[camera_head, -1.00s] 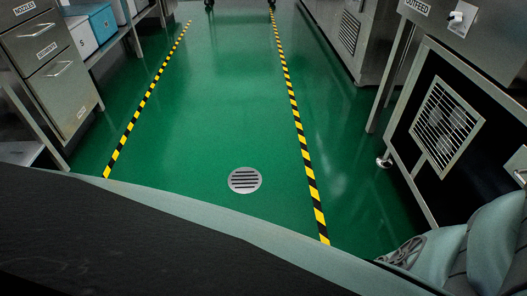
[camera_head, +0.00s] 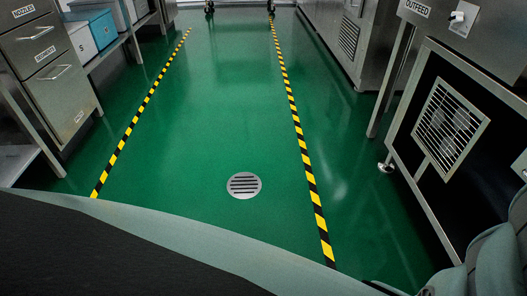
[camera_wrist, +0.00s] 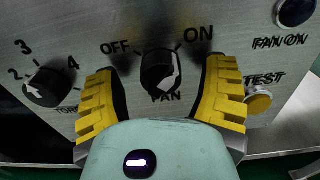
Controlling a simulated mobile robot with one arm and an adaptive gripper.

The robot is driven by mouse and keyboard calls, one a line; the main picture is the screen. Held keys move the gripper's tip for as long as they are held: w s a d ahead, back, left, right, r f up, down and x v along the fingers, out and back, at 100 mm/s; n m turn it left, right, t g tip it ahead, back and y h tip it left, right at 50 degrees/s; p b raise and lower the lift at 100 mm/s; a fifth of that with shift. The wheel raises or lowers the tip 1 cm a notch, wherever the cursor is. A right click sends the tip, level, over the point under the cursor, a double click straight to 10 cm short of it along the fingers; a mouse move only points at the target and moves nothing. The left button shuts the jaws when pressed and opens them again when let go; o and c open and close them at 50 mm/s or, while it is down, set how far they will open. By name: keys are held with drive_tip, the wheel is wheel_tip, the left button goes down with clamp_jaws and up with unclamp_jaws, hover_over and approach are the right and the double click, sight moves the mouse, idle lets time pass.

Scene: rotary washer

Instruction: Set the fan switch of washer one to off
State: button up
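The fan switch (camera_wrist: 158,75) is a black rotary knob labelled FAN in the wrist view, on a grey metal panel (camera_wrist: 225,20). OFF is printed at its upper left and ON at its upper right. The knob's white mark is on its right side, towards ON. My gripper (camera_wrist: 162,82) is open, with one yellow ridged finger to the left of the knob and one to the right. Gaps show between the knob and both fingers in this view; depth is hard to judge. The fan switch is not seen in the head view.
A second knob (camera_wrist: 48,85) with numbers sits left of the fan switch. A yellow button (camera_wrist: 258,102) under TEST and a dark round indicator (camera_wrist: 295,12) under which FAN ON is printed are at right. A machine labelled OUTFEED (camera_head: 415,8) stands right of the green floor (camera_head: 215,140).

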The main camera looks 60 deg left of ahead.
drive_tip(key=c, duration=1.2)
drive_tip(key=shift+n, duration=0.3)
drive_tip(key=n+b, duration=0.2)
drive_tip(key=n, duration=0.2)
drive_tip(key=shift+f+b, duration=0.2)
drive_tip(key=shift+b, duration=0.15)
drive_tip(key=n+b, duration=0.2)
drive_tip(key=n, duration=0.3)
drive_tip(key=n+b, duration=0.2)
drive_tip(key=n, duration=0.1)
drive_tip(key=shift+f+n+b, duration=0.1)
drive_tip(key=shift+n+b, duration=0.2)
drive_tip(key=shift+b, duration=0.05)
drive_tip(key=shift+n+b, duration=1.25)
drive_tip(key=shift+n, duration=1.05)
